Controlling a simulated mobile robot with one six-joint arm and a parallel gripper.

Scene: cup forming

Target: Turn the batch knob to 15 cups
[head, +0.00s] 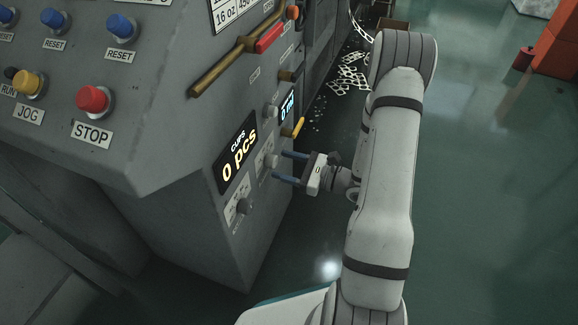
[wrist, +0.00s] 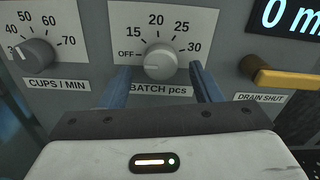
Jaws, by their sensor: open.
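The batch knob (wrist: 160,62) is a round grey knob on a white dial plate labelled BATCH pcs, marked OFF, 15, 20, 25 and 30. Its pointer is too faint for me to read surely. In the head view the knob (head: 271,160) sits on the machine's sloping side panel. My gripper (head: 279,165) is open in front of the panel, with its blue fingers reaching toward the knob. In the wrist view my gripper's fingers (wrist: 160,69) stand to the left and right of the knob, with a gap on each side. It holds nothing.
The CUPS / MIN knob (wrist: 38,53) is to the left and the orange DRAIN SHUT handle (wrist: 288,79) to the right. A display (head: 236,158) reads CUPS 0 pcs. A red STOP button (head: 93,98) and other buttons are on the upper panel.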

